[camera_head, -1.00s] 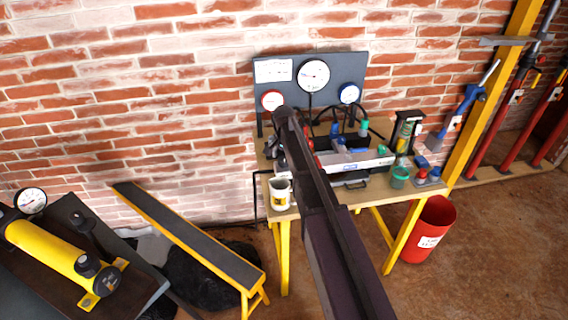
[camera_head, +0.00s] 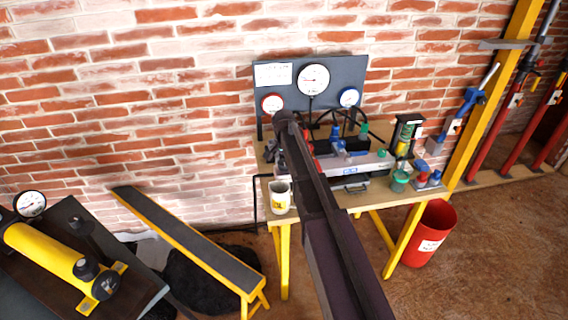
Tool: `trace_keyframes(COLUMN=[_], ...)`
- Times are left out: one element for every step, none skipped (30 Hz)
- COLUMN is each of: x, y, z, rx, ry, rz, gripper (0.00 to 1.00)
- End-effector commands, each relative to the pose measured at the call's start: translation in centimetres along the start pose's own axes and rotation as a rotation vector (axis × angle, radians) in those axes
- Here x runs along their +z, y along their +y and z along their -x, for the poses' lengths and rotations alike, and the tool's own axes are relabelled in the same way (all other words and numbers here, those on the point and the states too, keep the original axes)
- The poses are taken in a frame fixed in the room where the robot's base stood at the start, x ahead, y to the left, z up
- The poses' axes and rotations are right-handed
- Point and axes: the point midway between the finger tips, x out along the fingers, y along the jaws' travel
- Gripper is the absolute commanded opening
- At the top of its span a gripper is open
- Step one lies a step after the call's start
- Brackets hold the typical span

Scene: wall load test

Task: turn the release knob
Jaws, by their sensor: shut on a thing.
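A grey and blue pump-like device (camera_head: 352,163) lies on the workbench, partly behind my arm. A green knob-like piece (camera_head: 364,128) stands at its back and a smaller green piece (camera_head: 381,154) sits on its right part. A red part (camera_head: 317,164) shows at its left end, mostly covered by my arm. I cannot tell which of these is the release knob. My dark arm reaches up from the lower right across the bench. My gripper is hidden behind the arm, so its jaws and any contact cannot be seen.
The wooden workbench (camera_head: 350,199) has yellow legs. A dark gauge panel (camera_head: 340,72) stands behind it. A white mug (camera_head: 280,197) is at the front left; a green tub (camera_head: 399,182) is at the right. A red bin (camera_head: 432,235) and a yellow-edged bench (camera_head: 190,236) flank it.

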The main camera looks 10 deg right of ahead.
Motion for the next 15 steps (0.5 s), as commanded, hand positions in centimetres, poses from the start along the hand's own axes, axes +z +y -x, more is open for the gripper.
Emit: trace_keyframes(x=[0.05,0.05,0.05,0.05,0.06,0.06,0.06,0.07,0.07,0.08,0.08,0.08,0.08,0.09,0.09], y=[0.06,0.06,0.06,0.06,0.06,0.07,0.07,0.07,0.07,0.08,0.08,0.08,0.08,0.08,0.08], z=[-0.03,-0.03,-0.04,-0.04,-0.04,-0.04,-0.04,-0.04,-0.04,-0.04,-0.04,-0.05,-0.05,-0.05,-0.05], rx=[0.002,0.002,0.002,0.002,0.002,0.002,0.002,0.002,0.002,0.002,0.002,0.002,0.002,0.002,0.002], ry=[-0.001,-0.001,-0.001,-0.001,-0.001,-0.001,-0.001,-0.001,-0.001,-0.002,-0.002,-0.002,-0.002,-0.002,-0.002], rz=[0.005,0.009,0.016,0.022,0.029,0.042,0.053,0.064,0.083,0.097,0.114,0.138,0.157,0.179,0.208], gripper=[0.17,0.17,0.17,0.17,0.17,0.17,0.17,0.17,0.17,0.17,0.17,0.17,0.17,0.17,0.17])
